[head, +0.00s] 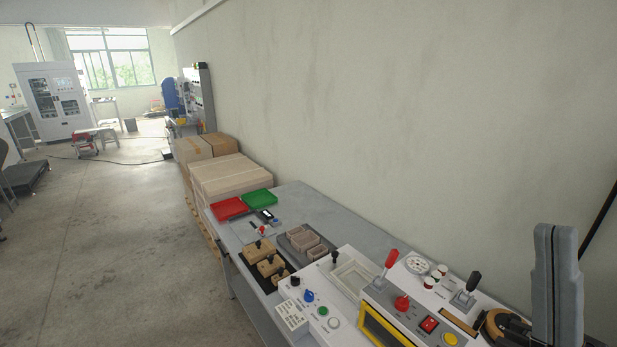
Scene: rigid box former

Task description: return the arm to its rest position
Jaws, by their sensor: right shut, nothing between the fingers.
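My right gripper (556,234) stands upright at the lower right of the head view, its two grey fingers pointing up and closed together with nothing between them. It appears in front of the right end of the box former (345,318), and part of the machine is hidden behind it. My left gripper is not in view. The box former is a white and grey machine with a red-knobbed lever (391,260), a black-knobbed lever (474,283), coloured buttons and a yellow-framed front panel (385,330).
The grey table (312,205) runs along the wall. It holds a red tray (229,208), a green tray (259,198), wooden blocks with black knobs (271,266) and a grey holder with brown box forms (303,239). Cartons (228,176) stand beyond. The floor at left is open.

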